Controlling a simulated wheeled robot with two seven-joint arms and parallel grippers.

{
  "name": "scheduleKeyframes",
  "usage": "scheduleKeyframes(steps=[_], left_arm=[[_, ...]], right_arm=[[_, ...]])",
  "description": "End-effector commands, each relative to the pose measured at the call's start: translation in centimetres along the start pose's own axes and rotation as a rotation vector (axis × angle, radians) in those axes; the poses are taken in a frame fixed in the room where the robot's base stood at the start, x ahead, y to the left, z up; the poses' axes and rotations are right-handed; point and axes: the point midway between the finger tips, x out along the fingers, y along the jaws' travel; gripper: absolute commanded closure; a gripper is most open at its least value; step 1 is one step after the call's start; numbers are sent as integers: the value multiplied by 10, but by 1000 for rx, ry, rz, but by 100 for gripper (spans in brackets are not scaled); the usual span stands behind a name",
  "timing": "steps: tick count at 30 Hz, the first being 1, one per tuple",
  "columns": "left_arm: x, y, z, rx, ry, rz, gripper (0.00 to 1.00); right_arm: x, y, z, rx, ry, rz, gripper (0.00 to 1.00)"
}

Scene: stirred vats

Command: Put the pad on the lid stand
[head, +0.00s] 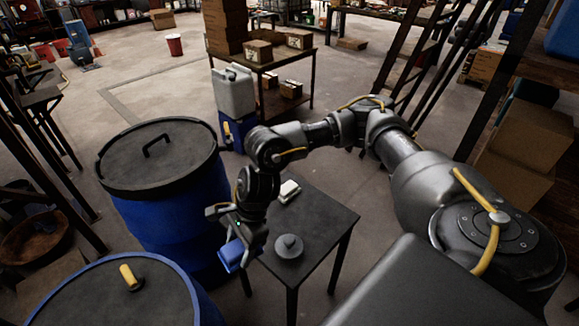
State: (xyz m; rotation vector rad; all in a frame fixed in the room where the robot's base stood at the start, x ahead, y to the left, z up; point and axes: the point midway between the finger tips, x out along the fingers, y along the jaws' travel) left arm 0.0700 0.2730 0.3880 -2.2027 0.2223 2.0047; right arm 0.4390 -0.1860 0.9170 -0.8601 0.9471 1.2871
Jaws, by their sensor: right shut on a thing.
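My right gripper (238,240) is shut on a small blue block-like pad (231,254) and points downward. It holds the pad near the left edge of a small dark table (318,222), which looks like the lid stand. From this angle I cannot tell how high the pad is above the table's level. A round grey piece with a knob (288,246) and a small white-and-dark item (288,190) are on the table. My left gripper is not in view.
A blue drum with a dark handled lid (160,160) stands left of the table. Another blue drum (115,290), with a yellow knob on top, is at bottom left. A white jug (234,92) stands behind. The table's right half is bare.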

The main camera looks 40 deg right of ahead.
Motion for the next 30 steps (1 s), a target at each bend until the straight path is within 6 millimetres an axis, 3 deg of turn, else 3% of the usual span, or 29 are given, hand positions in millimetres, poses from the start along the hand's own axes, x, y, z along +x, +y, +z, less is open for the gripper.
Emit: scheduleKeyframes(steps=[8, 18, 24, 30], left_arm=[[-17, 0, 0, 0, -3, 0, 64], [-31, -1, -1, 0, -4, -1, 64], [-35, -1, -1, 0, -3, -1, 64], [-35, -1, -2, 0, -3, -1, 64]], right_arm=[[13, 4, -38, 490, 1, -195, 66], [2, 10, -119, 1061, 5, -437, 66], [-8, 14, -150, 1237, 2, -513, 66], [-11, 15, -159, 1287, -1, -534, 66]])
